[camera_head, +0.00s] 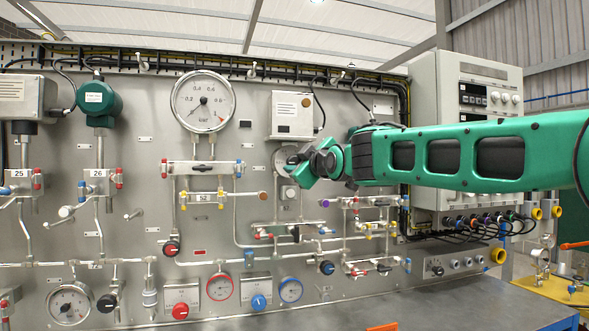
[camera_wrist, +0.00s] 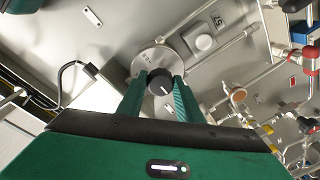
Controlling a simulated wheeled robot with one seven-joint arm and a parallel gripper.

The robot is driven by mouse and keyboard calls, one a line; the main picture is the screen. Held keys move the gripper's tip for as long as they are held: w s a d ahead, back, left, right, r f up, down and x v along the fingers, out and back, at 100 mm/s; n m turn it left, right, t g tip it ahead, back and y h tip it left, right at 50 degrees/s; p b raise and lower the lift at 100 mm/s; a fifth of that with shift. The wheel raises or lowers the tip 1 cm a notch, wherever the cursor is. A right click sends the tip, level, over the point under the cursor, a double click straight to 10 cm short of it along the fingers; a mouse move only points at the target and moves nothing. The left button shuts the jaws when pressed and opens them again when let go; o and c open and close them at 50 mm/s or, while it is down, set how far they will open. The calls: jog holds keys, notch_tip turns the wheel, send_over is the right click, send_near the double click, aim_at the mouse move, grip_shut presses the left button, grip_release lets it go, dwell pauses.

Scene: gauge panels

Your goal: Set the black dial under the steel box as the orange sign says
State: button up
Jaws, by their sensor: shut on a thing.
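The steel box (camera_head: 292,115) hangs on the grey panel at the upper middle in the head view. The black dial (camera_wrist: 159,83) sits on a round pale plate (camera_wrist: 150,58) in the wrist view, with a light pointer line on its face. My gripper (camera_wrist: 158,88) is shut on the dial, one green finger on each side. In the head view my gripper (camera_head: 290,168) is at the plate just below the box and hides the dial. An orange sign (camera_head: 382,327) is cut off by the bottom edge; its text cannot be read.
Pipes and valves (camera_head: 275,231) with coloured handles fill the panel below and beside my gripper. A large pressure gauge (camera_head: 203,101) is to the left. A control cabinet (camera_head: 425,95) stands at the right behind my arm.

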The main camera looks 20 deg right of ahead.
jog(key=shift+f+m, duration=0.2)
jog(key=shift+m, duration=0.1)
jog(key=m, duration=1.1)
jog(key=shift+a+f+m+t+h, duration=0.2)
jog(key=shift+m+t+h, duration=0.1)
jog(key=shift+t+h, duration=0.1)
dwell(0.4)
jog(key=o, duration=1)
jog(key=shift+d, duration=0.1)
jog(key=shift+o, duration=0.2)
jog(key=shift+r, duration=0.1)
